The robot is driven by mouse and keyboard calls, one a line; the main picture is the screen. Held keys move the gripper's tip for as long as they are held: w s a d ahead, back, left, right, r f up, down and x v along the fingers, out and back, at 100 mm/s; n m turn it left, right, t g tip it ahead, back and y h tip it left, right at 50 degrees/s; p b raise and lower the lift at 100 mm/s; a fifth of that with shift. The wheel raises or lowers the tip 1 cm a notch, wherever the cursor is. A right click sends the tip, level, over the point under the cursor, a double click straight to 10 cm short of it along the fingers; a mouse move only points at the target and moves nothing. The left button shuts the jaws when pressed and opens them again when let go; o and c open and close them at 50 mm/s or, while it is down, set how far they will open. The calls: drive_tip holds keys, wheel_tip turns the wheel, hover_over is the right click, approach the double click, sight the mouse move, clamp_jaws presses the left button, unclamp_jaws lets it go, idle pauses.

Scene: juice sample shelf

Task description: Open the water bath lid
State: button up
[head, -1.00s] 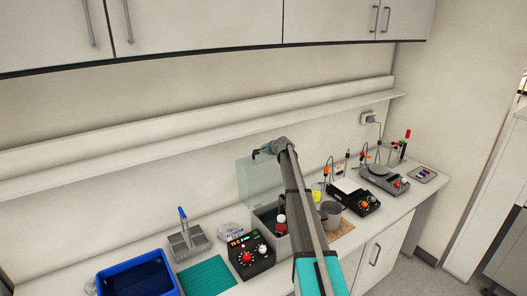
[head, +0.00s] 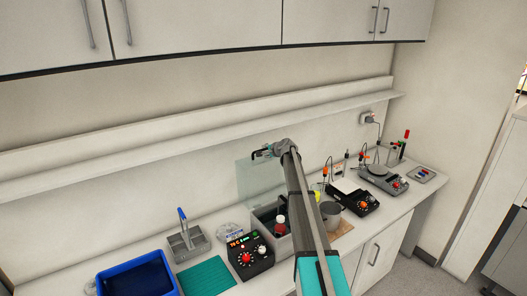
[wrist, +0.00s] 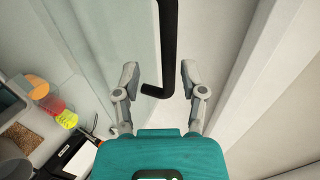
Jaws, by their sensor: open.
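The water bath is a grey open-topped tub (head: 259,221) with a black control box (head: 250,257) on its front. A dark bottle with a white cap (head: 281,220) shows inside it. The clear lid (head: 247,183) stands raised, roughly upright, at the back of the bath. My gripper (head: 262,153) is near the lid's top edge. In the wrist view, the black bent handle (wrist: 168,45) reaches between the two spread fingers of my gripper (wrist: 160,80). The fingers are open, with a gap visible on both sides of the handle.
A wall shelf (head: 200,141) runs behind and above the bath. A blue bin (head: 98,287), grey rack (head: 187,243) and teal mat (head: 207,277) are left of it. A grey pot (head: 331,212) and hotplates (head: 354,198) stand right.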

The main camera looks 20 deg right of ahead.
drive_tip(key=s+d+f+b, duration=0.2)
drive_tip(key=s+f+b, duration=0.1)
drive_tip(key=s, duration=0.5)
drive_tip(key=s+d+f+b, duration=0.2)
drive_tip(key=s+b, duration=0.1)
drive_tip(key=s, duration=0.6)
drive_tip(key=s+d+f+b, duration=0.2)
drive_tip(key=s+f+b, duration=0.1)
drive_tip(key=s, duration=0.5)
drive_tip(key=shift+s+f, duration=0.35)
drive_tip(key=shift+d, duration=0.1)
drive_tip(key=s+a+f+n+g+y+b, duration=0.1)
drive_tip(key=s+a+f+n+g+b, duration=0.25)
drive_tip(key=s+a+f, duration=0.45)
drive_tip(key=s+a+f+n+g+b, duration=0.3)
drive_tip(key=a+f+n, duration=0.2)
drive_tip(key=a, duration=0.8)
drive_tip(key=s+a+f+n+g+h+b, duration=0.2)
drive_tip(key=s+a+f+n, duration=0.1)
drive_tip(key=s, duration=0.6)
drive_tip(key=s+a+f+n+g+h+b, duration=0.2)
drive_tip(key=s+a+f, duration=0.3)
drive_tip(key=s, duration=0.4)
drive_tip(key=shift+s+a+f+n+g+b, duration=0.2)
drive_tip(key=shift+a+n+g+b, duration=0.3)
drive_tip(key=shift+a+n+g, duration=0.35)
